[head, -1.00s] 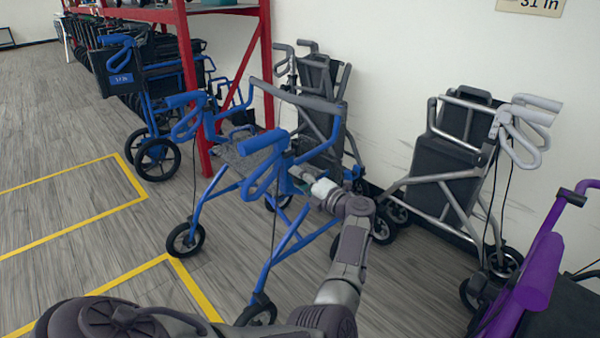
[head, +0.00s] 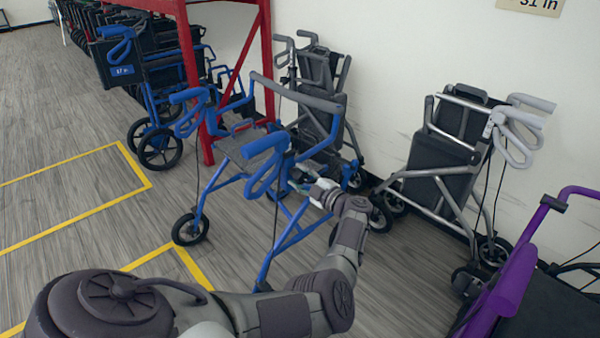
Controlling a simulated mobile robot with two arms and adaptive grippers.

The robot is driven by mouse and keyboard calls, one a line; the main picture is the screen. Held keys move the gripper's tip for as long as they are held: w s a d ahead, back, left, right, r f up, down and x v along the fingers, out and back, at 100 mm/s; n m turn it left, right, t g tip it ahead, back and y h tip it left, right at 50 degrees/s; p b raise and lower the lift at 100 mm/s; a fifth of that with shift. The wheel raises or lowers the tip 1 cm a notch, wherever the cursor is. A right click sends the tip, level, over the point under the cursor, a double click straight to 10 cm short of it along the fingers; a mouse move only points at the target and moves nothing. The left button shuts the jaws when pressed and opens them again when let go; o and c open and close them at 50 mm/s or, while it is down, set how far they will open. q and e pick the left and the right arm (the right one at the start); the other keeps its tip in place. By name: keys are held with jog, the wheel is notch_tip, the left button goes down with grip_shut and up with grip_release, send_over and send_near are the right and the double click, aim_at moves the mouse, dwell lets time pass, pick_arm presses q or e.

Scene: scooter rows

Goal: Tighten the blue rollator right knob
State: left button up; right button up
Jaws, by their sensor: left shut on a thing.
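The blue rollator (head: 293,223) stands upright on the floor in the middle of the head view, with blue handles, a grey backrest bar and a grey seat. Its near handle (head: 265,165) loops down just left of my left gripper (head: 297,184). My left gripper is at the upper frame on that near side, below the handle, shut on what appears to be the right knob. The fingers and the gripper body hide the knob, so its setting cannot be seen. My right gripper is not in view.
A grey rollator (head: 324,92) stands close behind, by the wall. A silver rollator (head: 440,160) is at right and a purple one (head: 515,275) at lower right. A blue wheelchair (head: 130,75) and red rack (head: 187,70) are at left. Yellow-lined floor (head: 70,200) is clear.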

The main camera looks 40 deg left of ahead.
pick_arm(q)
jog(key=shift+r+m, duration=0.1)
jog(key=shift+m, duration=0.5)
jog(key=m+p, duration=0.1)
jog(key=m, duration=0.3)
jog(key=shift+w+p, duration=0.1)
jog(key=shift+p, duration=0.3)
jog(key=shift+m+p, duration=0.3)
jog(key=shift+m, duration=1.2)
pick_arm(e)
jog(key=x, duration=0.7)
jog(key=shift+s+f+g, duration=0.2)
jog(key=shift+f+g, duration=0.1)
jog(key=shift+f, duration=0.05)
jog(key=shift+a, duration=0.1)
pick_arm(q)
jog(key=o, duration=1.2)
jog(key=shift+c, duration=0.2)
jog(key=shift+d, duration=0.1)
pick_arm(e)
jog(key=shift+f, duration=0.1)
